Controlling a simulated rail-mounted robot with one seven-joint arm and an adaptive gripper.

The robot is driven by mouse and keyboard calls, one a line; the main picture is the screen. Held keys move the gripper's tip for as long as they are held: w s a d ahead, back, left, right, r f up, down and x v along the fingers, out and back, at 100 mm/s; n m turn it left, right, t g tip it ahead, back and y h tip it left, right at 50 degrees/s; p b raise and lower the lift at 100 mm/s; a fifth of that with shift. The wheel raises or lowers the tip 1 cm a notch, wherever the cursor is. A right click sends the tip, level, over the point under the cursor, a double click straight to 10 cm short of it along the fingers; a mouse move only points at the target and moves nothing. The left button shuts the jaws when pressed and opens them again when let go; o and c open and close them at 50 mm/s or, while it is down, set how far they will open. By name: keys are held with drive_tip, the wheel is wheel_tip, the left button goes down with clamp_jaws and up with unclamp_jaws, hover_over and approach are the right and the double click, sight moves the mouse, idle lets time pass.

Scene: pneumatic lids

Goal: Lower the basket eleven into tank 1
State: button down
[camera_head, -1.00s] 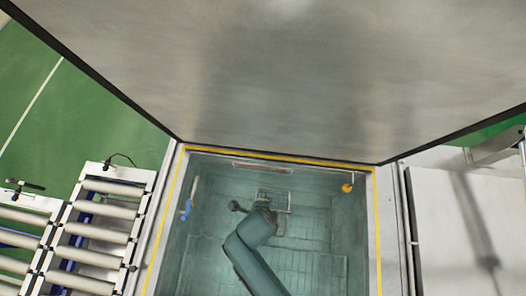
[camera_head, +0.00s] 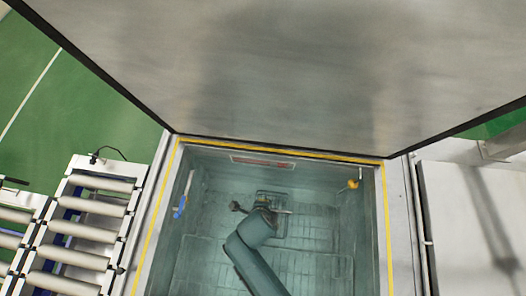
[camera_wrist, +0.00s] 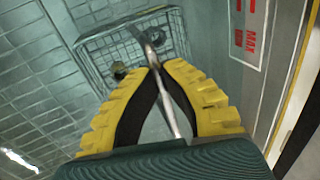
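The wire basket (camera_wrist: 90,55) hangs in the wrist view at the top, with its metal handle bar (camera_wrist: 172,110) running between my yellow fingers. My gripper (camera_wrist: 157,68) is closed with its fingertips together on that handle. A couple of small round parts show in the basket. In the head view the basket (camera_head: 284,228) is inside the opening of the open tank (camera_head: 345,225), partly hidden by my arm. I cannot tell its exact height above the tank floor, nor read its label.
The large metal lid (camera_head: 290,70) stands raised behind the tank. A plate with red MAX marking (camera_wrist: 252,28) is on the tank wall, near the basket's right. A blue-handled fitting (camera_head: 181,207) and a yellow fitting (camera_head: 352,184) sit at the side walls. A roller conveyor (camera_head: 85,230) stands left.

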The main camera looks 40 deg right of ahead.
drive_tip(key=shift+f+b, duration=7.4)
drive_tip(key=shift+f, duration=2.35)
drive_tip(key=shift+f+b, duration=0.6)
drive_tip(key=shift+f, duration=0.1)
drive_tip(key=c, duration=1.2)
unclamp_jaws()
drive_tip(key=shift+o, duration=0.2)
drive_tip(key=v, duration=1.1)
drive_tip(key=shift+a+r, duration=0.15)
drive_tip(key=shift+r, duration=0.2)
wheel_tip(320, 180, up, 12)
drive_tip(key=p, duration=1.2)
